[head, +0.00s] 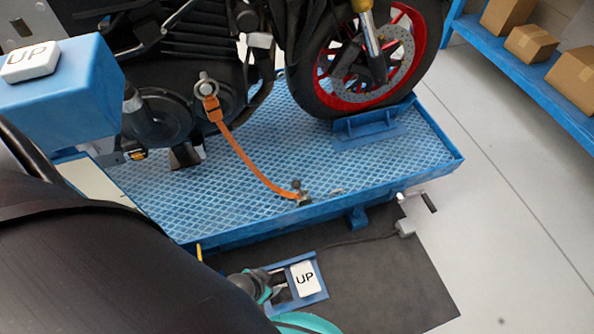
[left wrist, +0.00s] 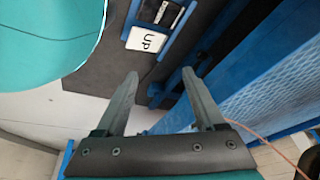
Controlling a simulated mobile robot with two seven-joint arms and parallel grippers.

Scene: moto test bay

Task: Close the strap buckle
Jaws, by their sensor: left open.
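An orange strap (head: 243,155) runs in the head view from an orange fitting (head: 212,106) at a ring on the motorcycle's side down to a small dark metal buckle (head: 302,195) at the lift platform's front edge. The buckle is too small to tell whether its lever is open or shut. My left gripper (left wrist: 158,88) is open and empty in the left wrist view, its two grey fingers apart. It points toward the floor beside the platform, away from the strap. A thin orange line of the strap shows at lower right there (left wrist: 265,142). My right gripper is not in view.
The motorcycle (head: 185,50) stands on the blue lift platform (head: 400,155), front wheel in a chock (head: 365,125). An UP pedal (head: 306,279) lies on the dark mat (head: 385,285). A blue box (head: 75,95) stands at left. Shelves with cartons (head: 531,43) stand at right.

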